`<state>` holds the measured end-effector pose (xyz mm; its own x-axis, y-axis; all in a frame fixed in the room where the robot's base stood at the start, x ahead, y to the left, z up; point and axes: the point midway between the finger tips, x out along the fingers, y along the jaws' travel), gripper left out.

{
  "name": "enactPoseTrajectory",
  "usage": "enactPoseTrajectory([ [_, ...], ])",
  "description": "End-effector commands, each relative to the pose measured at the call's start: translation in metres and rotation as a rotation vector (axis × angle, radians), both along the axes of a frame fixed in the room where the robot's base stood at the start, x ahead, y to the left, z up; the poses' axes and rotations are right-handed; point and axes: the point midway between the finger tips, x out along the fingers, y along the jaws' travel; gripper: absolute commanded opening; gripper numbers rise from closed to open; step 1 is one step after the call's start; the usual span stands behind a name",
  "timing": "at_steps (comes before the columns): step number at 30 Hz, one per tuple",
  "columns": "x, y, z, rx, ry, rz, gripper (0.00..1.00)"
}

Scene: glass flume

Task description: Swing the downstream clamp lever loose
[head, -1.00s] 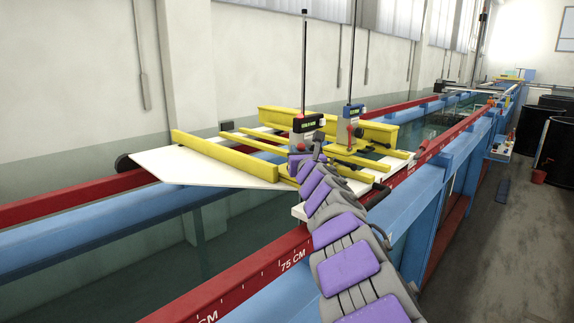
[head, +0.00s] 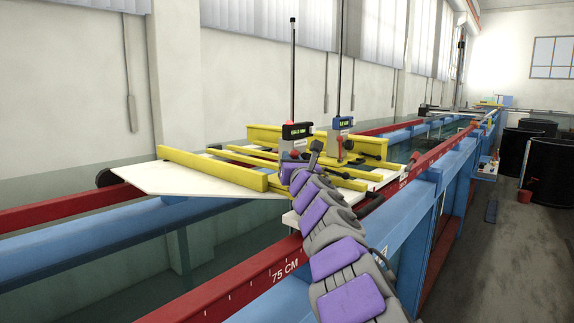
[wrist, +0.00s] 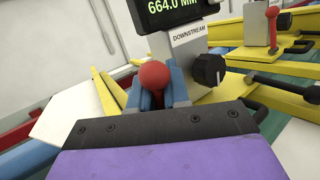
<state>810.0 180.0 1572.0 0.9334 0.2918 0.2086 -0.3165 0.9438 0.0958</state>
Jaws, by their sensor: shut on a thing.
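The downstream clamp lever shows its red ball knob (wrist: 153,78) in the wrist view, in front of the grey plate marked DOWNSTREAM (wrist: 196,38). My gripper (wrist: 155,90) has a blue finger on each side of the lever and is shut on it below the ball. The lever's shaft is mostly hidden by the fingers and my wrist. The downstream gauge display (wrist: 178,10) above reads 664.0 MM. In the head view this gauge (head: 297,130) stands on the yellow-railed carriage, with my arm reaching its base and hiding the lever.
A black knob (wrist: 208,70) sits right beside the gripper. A second gauge (head: 342,123) with its own red-knobbed lever (wrist: 272,25) stands to the right. Yellow rails (head: 212,169) and a white board (head: 160,180) lie around. A red rail (head: 255,280) runs along the flume.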

Motion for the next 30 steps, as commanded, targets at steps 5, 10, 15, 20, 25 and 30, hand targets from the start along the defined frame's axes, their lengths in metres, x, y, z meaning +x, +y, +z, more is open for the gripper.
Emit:
enactPoseTrajectory([
  [5,-0.007,-0.002,0.021,0.014,-0.029,0.006,0.28],
  [10,-0.001,0.000,0.011,0.007,-0.016,0.004,0.44],
  [15,0.008,0.006,0.000,0.001,-0.003,0.005,0.51],
  [20,0.006,0.007,0.000,-0.002,-0.002,0.003,0.51],
  [25,0.002,0.006,-0.004,-0.004,0.000,0.003,0.51],
  [30,-0.010,0.000,-0.008,-0.005,0.002,0.001,0.51],
])
